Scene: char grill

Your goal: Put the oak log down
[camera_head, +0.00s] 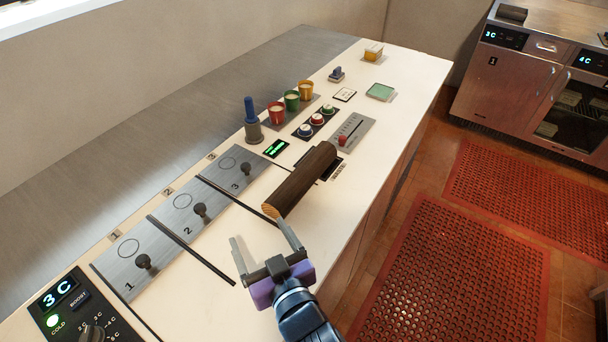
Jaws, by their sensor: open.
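The oak log (304,179), a dark brown cylinder with a pale cut end, lies on the white counter (382,150) to the right of the plate marked 3. Its pale end points toward my gripper (264,243). My gripper is open, with its two fingers spread and nothing seen between them. The right fingertip is close to the log's pale end; I cannot tell whether they touch. The underside of the log is hidden.
Red, green and yellow cups (291,102) stand behind a button panel (314,122). A slider panel (352,132) lies just beyond the log. Metal plates with black knobs (187,217) are at left. Red mats (447,268) cover the floor at right.

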